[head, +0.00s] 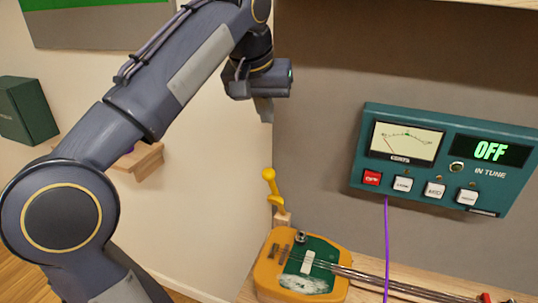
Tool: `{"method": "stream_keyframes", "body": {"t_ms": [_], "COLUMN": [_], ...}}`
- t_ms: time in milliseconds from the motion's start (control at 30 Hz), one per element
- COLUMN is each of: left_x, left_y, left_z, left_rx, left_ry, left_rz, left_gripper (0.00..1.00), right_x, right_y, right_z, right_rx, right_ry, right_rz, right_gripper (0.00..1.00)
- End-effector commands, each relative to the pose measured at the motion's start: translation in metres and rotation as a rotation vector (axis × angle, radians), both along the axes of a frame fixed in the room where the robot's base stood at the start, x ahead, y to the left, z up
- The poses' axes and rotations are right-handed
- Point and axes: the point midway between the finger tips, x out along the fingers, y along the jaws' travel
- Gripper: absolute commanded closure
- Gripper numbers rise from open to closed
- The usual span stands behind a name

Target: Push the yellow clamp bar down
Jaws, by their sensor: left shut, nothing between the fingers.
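The yellow clamp bar (270,186) stands raised and slightly tilted on a small wooden block (282,217), at the back left corner of an orange and green device (268,276) on the bench. Its knobbed end points up. My left gripper (264,118) is shut and empty, pointing down above the bar with a clear gap between them. My right gripper is not in view.
A teal meter box (447,160) on the grey panel reads "OFF", with a red button and several white buttons below. A purple cable (386,240) hangs from it. A green box (27,110) is at far left.

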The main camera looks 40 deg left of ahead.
Motion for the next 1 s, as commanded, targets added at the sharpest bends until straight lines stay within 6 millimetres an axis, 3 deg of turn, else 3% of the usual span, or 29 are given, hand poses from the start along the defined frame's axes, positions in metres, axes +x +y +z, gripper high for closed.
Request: {"method": "stream_keyframes", "body": {"t_ms": [367,600,1000], "left_x": [0.030,0.006,0.001], "left_y": [0.008,-0.004,-0.006], "left_z": [-0.076,-0.093,-0.096], "left_rx": [0.001,0.001,0.000], "left_ry": [0.006,0.000,0.000], "left_rz": [0.001,-0.002,0.000], "left_gripper": [1.00,1.00,1.00], "right_x": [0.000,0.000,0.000], "right_y": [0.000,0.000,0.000], "right_z": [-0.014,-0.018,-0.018], "right_rx": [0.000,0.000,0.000], "right_ry": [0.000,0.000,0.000], "right_rz": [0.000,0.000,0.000], "right_gripper": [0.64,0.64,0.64]}}
